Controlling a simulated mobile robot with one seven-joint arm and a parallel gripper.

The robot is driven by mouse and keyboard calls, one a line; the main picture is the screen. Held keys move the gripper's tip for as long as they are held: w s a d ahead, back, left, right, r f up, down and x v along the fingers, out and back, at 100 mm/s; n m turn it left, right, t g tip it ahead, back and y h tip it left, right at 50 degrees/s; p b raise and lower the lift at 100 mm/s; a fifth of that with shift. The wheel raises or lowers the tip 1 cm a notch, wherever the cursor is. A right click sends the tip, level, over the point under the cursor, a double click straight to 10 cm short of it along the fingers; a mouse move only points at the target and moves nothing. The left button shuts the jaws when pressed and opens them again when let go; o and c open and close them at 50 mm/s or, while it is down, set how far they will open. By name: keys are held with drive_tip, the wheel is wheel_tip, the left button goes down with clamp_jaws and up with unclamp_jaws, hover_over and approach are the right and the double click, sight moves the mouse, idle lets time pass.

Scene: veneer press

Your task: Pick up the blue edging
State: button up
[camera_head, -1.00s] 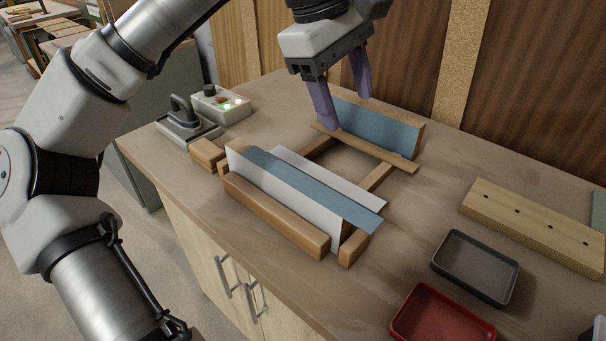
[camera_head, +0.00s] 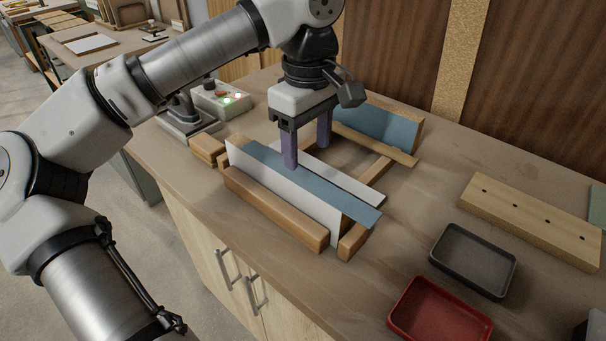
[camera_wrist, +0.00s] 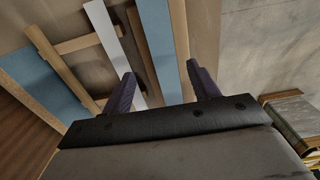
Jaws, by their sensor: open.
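The blue edging (camera_head: 335,194) is a long flat strip lying along the top of a white panel (camera_head: 275,187) in a wooden frame. In the wrist view the blue edging (camera_wrist: 160,50) runs lengthwise between my two fingers. My gripper (camera_head: 306,157) is open and points down over the far left half of the strip. The purple fingers of my gripper (camera_wrist: 163,86) stand to either side of the strip, with nothing held. I cannot tell exactly how high the tips are above it. The near finger hides a little of the strip.
A second blue-faced board (camera_head: 378,125) stands behind the frame. A wooden rail (camera_head: 272,208) lies along the front. A control box (camera_head: 222,100) is at the left. A grey tray (camera_head: 474,260), red tray (camera_head: 440,312) and drilled wooden block (camera_head: 530,220) sit to the right.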

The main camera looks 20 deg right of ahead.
sight(303, 177)
drive_tip(key=f, duration=0.4)
drive_tip(key=shift+a+f+p, duration=0.2)
drive_tip(key=shift+a+p, duration=0.2)
drive_tip(key=shift+c, duration=0.3)
drive_tip(key=c, duration=1)
